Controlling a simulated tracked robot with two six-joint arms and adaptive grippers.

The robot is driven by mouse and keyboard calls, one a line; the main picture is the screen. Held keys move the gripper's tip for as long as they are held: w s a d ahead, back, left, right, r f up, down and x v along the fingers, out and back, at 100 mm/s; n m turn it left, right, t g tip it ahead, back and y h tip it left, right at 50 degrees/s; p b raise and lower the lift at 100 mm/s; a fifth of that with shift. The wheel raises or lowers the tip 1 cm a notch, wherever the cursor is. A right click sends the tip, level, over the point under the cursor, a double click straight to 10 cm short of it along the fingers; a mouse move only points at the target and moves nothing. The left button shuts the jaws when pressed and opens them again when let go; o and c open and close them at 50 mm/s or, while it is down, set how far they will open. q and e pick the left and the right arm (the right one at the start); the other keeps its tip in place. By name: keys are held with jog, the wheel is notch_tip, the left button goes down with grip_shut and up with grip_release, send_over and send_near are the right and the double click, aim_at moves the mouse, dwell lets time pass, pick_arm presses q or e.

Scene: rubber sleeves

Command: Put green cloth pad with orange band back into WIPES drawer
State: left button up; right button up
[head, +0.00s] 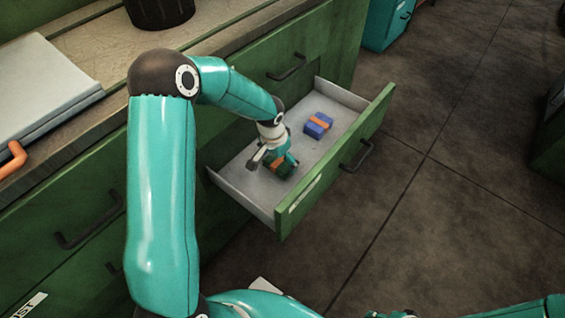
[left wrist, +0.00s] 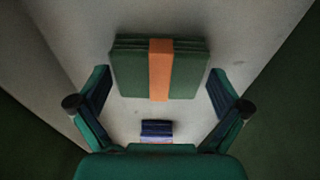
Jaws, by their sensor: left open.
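The green cloth pad with an orange band (left wrist: 187,70) is inside the open green drawer (head: 340,92), at its near end; in the head view it (head: 285,170) is partly hidden by my gripper. It appears to rest on the drawer's pale floor. My left gripper (head: 272,162) reaches down into the drawer. In the left wrist view its fingers are spread, one on each side of the pad, with gaps visible, so it is open. The drawer front bears a white label (head: 305,194), too small to read. My right gripper is not in view.
A blue pad with an orange band (head: 317,125) lies farther along in the same drawer. The counter above holds a dark round container (head: 160,12) and a pale flat stack (head: 42,85). The tiled floor (head: 430,200) beyond the drawer is clear.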

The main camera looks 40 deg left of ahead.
aim_at(275, 165)
pick_arm(q)
notch_tip(275, 165, up, 11)
jog(key=s+p, duration=0.1)
jog(key=p, duration=0.1)
jog(key=shift+s+p, duration=0.3)
jog(key=shift+p, duration=0.05)
